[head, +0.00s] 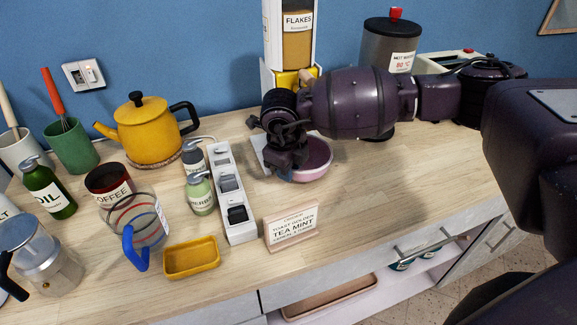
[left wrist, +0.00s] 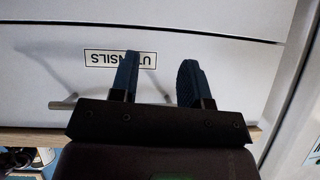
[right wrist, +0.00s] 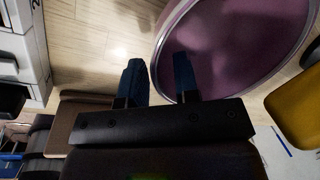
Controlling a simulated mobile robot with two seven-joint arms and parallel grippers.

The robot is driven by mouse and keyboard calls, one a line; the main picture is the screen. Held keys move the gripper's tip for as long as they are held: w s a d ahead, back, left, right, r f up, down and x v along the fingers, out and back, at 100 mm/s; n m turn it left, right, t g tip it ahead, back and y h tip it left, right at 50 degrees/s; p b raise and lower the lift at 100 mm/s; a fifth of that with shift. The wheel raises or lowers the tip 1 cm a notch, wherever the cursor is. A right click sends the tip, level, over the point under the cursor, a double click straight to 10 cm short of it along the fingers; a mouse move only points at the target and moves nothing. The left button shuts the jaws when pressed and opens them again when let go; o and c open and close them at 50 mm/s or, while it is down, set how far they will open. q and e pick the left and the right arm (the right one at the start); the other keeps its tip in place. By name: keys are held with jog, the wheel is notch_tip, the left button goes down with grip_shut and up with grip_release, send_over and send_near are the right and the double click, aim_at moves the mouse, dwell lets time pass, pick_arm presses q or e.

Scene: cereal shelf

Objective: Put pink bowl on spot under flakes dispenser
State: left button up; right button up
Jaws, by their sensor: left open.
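The pink bowl (head: 312,165) is on the counter, in front of the flakes dispenser (head: 298,42). It fills the upper right of the right wrist view (right wrist: 238,40). My right gripper (head: 286,163) is at the bowl's left side, partly hiding it. In the right wrist view its fingers (right wrist: 160,78) straddle the rim, one over the inside and one outside; whether they press on the wall cannot be told. My right arm hides the dispenser's lower part and the surface below its outlet. My left gripper (left wrist: 158,80) is open and empty, facing a drawer labelled utensils (left wrist: 220,70).
A white power strip (head: 231,190) lies left of the bowl. A tea mint sign (head: 291,228) and a yellow dish (head: 192,258) are near the front edge. A dark canister (head: 376,45) stands behind my right arm. The counter right of the sign is clear.

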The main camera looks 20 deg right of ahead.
jog(key=shift+r, duration=0.4)
pick_arm(q)
jog(key=shift+r+p, duration=0.25)
jog(key=shift+p, duration=0.15)
pick_arm(e)
notch_tip(320, 180, up, 11)
jog(key=s+a, duration=0.1)
jog(key=shift+a+r, duration=0.15)
jog(key=shift+a, duration=0.25)
pick_arm(q)
jog(key=shift+w+r, duration=0.1)
jog(key=shift+r, duration=0.05)
pick_arm(e)
jog(key=shift+s, duration=0.1)
